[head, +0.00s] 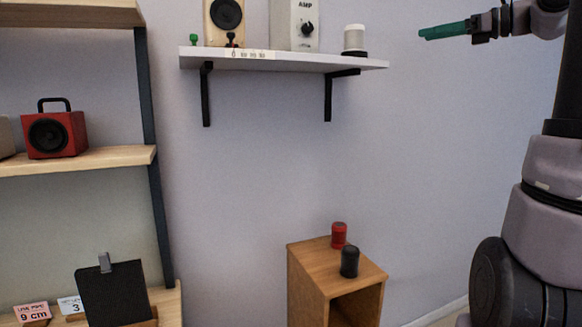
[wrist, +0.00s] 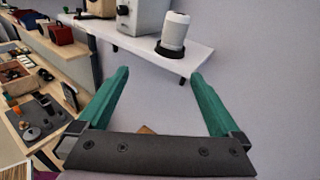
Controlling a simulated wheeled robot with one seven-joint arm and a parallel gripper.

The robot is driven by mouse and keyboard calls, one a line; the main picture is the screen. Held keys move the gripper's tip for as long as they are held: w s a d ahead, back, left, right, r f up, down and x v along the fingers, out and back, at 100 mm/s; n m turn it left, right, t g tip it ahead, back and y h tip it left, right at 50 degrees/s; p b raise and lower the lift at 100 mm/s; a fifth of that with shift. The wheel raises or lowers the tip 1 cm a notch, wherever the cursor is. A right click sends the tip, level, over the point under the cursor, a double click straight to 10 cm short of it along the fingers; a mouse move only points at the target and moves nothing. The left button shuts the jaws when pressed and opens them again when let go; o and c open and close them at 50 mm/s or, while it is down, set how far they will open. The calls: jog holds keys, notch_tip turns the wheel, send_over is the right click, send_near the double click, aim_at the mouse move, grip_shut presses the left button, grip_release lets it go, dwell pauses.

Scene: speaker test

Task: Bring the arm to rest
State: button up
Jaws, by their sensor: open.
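My gripper (head: 443,31) is at the upper right of the head view, with green fingers pointing left, in front of the bare wall. In the wrist view my gripper (wrist: 158,100) shows its two green fingers wide apart with nothing between them. My arm rises along the right side of the head view. The fingers are apart from the wall shelf (head: 290,62) and from the white cylinder (head: 354,38) on a black base at its right end. The cylinder also shows in the wrist view (wrist: 174,32), beyond the fingers.
A speaker (head: 227,18) and an amp box (head: 295,25) stand on the wall shelf. A wooden cabinet (head: 306,276) below carries a red cylinder (head: 339,234) and a black one (head: 349,261). A shelf rack with a red speaker (head: 55,134) stands at left. The wall between is clear.

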jog(key=s+a+f+n+g+h, duration=0.4)
jog(key=s+a+f+n+h, duration=0.2)
jog(key=s+a+f+n, duration=0.7)
jog(key=s+d+f+n+h, duration=0.1)
jog(key=s+f+n+h, duration=0.1)
jog(key=f, duration=0.3)
jog(key=s+d+f+n+t+h, duration=0.1)
jog(key=s+f+n+h, duration=0.2)
jog(key=s+f+n, duration=0.1)
notch_tip(320, 180, down, 2)
jog(key=shift+s+d+n+h, duration=0.3)
jog(key=shift+s+n, duration=0.1)
jog(key=shift+n, duration=0.2)
jog(key=shift+a, duration=0.1)
